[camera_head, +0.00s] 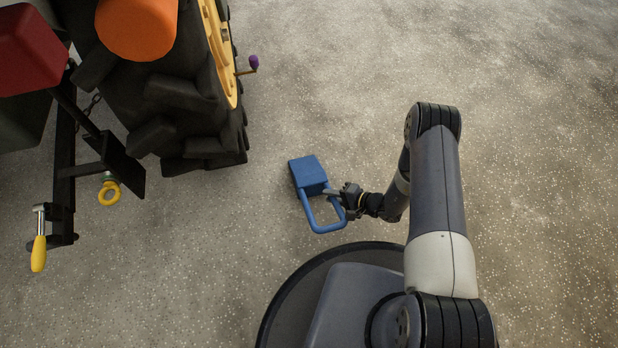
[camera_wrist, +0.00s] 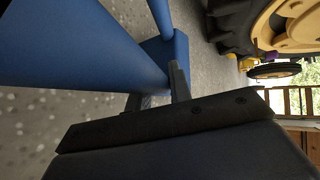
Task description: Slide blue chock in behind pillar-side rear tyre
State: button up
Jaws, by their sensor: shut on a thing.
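The blue chock (camera_head: 309,174) has a solid block and a looped handle, and lies at or just above the floor near the middle of the head view. My gripper (camera_head: 345,198) is shut on the right bar of its handle. The block points up and left, toward the tractor's large black rear tyre (camera_head: 190,110), with a clear gap between them. In the wrist view the chock's handle (camera_wrist: 70,40) fills the upper left, its block (camera_wrist: 165,55) lies beyond, and the tyre (camera_wrist: 232,25) shows at the upper right. I cannot tell whether the chock touches the floor.
A yellow wheel rim (camera_head: 219,50) carries a purple-knobbed lever (camera_head: 253,63) sticking out right. A black hitch frame (camera_head: 122,165) with a yellow ring (camera_head: 109,192) and a yellow-handled pin (camera_head: 39,253) juts out at left. The speckled floor (camera_head: 340,80) is clear right of the tyre.

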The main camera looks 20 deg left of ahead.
grip_shut()
dwell(0.8)
